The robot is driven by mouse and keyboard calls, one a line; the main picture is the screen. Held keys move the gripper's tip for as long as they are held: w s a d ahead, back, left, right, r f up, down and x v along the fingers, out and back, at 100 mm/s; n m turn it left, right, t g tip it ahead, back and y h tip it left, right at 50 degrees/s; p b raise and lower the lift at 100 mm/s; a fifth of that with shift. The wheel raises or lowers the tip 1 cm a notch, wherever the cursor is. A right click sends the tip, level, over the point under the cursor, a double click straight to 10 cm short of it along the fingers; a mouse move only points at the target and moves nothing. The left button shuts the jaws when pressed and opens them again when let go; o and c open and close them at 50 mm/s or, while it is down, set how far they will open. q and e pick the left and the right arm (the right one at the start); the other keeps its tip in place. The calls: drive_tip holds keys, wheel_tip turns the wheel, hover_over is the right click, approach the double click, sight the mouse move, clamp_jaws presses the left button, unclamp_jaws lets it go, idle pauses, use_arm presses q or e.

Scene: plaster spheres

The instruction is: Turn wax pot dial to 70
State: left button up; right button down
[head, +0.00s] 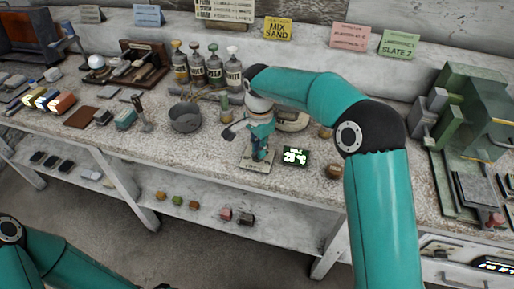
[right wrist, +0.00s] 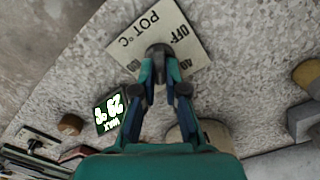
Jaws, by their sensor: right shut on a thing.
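The dial plate (right wrist: 182,22) lies flat on the bench and bears the words POT °C and OFF, with more marks partly hidden. It also shows in the head view (head: 257,164). My right gripper (right wrist: 158,58) points down onto the plate, its fingers shut on the dark dial knob (right wrist: 158,50). It also shows in the head view (head: 261,152). The fingers hide much of the knob, so its exact setting cannot be read. My left gripper is not seen.
A grey bowl (head: 185,117) and several labelled bottles (head: 215,68) stand left of and behind the dial. A small brown round thing (head: 332,172) lies right of the display. A green machine (head: 470,130) fills the right end. The bench's front edge is close to the plate.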

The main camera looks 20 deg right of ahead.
drive_tip(key=c, duration=1.2)
unclamp_jaws()
drive_tip(key=shift+w+a+r, duration=0.15)
wheel_tip(320, 180, up, 12)
drive_tip(key=shift+f, duration=0.1)
drive_tip(key=shift+f, duration=0.1)
